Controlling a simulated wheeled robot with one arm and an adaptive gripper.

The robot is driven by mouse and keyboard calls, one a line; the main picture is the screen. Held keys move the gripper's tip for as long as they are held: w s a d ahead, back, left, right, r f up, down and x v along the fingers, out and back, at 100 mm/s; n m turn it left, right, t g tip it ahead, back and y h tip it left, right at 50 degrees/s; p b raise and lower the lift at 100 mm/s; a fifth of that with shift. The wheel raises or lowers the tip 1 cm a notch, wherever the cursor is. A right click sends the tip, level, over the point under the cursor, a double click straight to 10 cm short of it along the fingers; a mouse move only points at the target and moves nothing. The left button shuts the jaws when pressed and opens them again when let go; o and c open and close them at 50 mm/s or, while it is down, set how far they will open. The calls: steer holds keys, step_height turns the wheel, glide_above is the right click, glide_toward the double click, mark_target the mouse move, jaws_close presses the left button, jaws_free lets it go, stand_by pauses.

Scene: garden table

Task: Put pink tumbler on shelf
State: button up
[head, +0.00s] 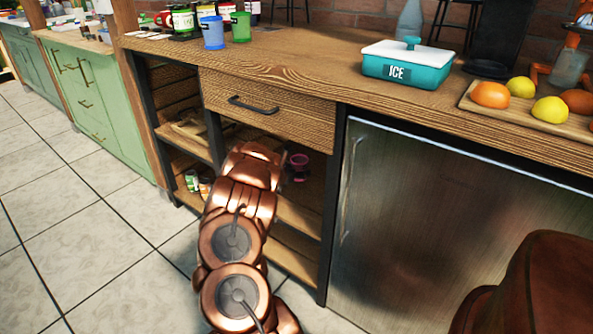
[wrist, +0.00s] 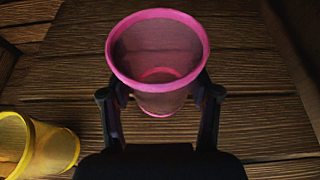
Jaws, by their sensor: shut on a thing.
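The pink tumbler (wrist: 160,97) is upright between the two fingers of my gripper (wrist: 160,98) in the wrist view, with its open rim facing the camera. My gripper is shut on it. Wooden boards of the shelf (wrist: 70,75) lie beneath and around it; I cannot tell whether its base touches them. In the head view the pink tumbler (head: 298,166) shows small inside the open shelf compartment under the drawer. My copper-coloured arm reaches into that compartment and hides the gripper there.
A yellow tumbler (wrist: 38,145) lies at the lower left in the wrist view, close to my gripper. A drawer (head: 262,105) is shut above the compartment. A steel fridge door (head: 440,230) stands to the right. A blue tumbler (head: 213,33) and a green one (head: 241,27) stand on the counter.

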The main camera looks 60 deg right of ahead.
steer(key=w+d, duration=0.1)
steer(key=d, duration=0.2)
steer(key=w+d, duration=0.1)
steer(key=d, duration=0.1)
steer(key=shift+w+f, duration=0.2)
steer(key=shift+w, duration=0.15)
steer(key=shift+w+d, duration=0.15)
steer(key=shift+w, duration=0.25)
steer(key=shift+f+b, duration=0.65)
steer(key=shift+f, duration=1.15)
steer(key=shift+f, duration=0.2)
steer(key=o, duration=1.3)
steer(key=shift+r, duration=0.1)
